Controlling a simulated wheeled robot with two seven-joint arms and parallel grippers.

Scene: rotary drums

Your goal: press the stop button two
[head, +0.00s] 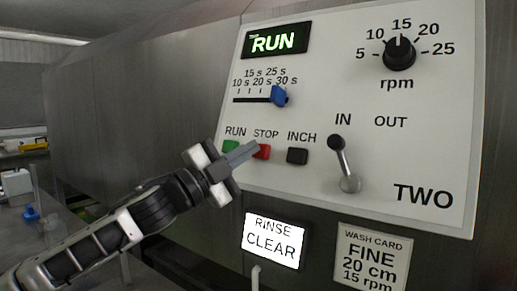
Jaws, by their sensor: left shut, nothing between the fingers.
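The control panel (300,185) marked TWO fills the right of the head view. Its red STOP button (264,152) sits between the green RUN button (230,146) and the black INCH button (297,156). My left gripper (254,147) is shut and empty, with its fingertips over the left part of the STOP button. I cannot tell whether the tips touch the button. My right gripper is not in view.
The panel also carries a blue slider (279,96), a black rpm knob (399,54) and an IN/OUT lever (343,165). Below are a lit RINSE CLEAR sign (273,240) and a wash card (371,258). A bench with small items stands at far left.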

